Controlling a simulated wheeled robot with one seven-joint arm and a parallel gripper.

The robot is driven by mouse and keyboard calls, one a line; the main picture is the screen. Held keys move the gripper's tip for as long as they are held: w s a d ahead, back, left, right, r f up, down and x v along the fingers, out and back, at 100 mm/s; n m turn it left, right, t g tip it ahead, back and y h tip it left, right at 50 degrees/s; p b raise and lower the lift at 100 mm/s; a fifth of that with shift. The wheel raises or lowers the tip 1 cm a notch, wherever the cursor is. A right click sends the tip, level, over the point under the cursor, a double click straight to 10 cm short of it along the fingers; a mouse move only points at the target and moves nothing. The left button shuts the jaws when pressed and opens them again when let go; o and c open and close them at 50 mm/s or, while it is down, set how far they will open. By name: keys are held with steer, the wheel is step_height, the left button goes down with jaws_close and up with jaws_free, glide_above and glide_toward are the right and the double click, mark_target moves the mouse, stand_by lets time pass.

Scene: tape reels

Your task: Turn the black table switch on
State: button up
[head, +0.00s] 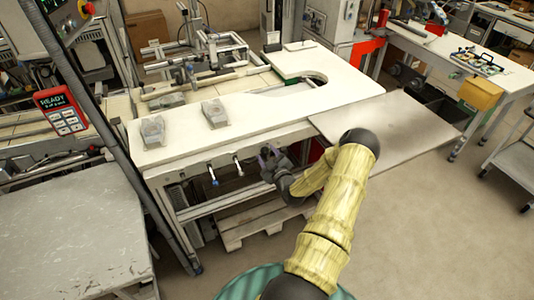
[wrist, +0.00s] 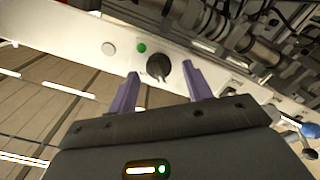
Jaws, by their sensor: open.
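The black table switch (wrist: 158,70) is a round knob with a pointer ridge, set in the pale front panel (wrist: 85,28) of the table. In the wrist view it shows between the two purple fingertips of my gripper (wrist: 160,72), with a gap on each side. My gripper is open and holds nothing. I cannot tell how far the fingertips are from the panel. In the head view my gripper (head: 267,158) is at the table's front edge, and the switch is hidden behind it and my arm.
A green button (wrist: 141,47) and a white round button (wrist: 108,48) sit left of the switch. A blue-tipped lever (head: 213,178) and another lever (head: 238,164) stick out of the table front. The white tabletop (head: 265,108) holds two grey blocks. A side shelf (head: 390,125) juts out right.

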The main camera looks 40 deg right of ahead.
steer(key=shift+w, duration=0.2)
steer(key=shift+c, duration=0.4)
steer(key=c, duration=0.9)
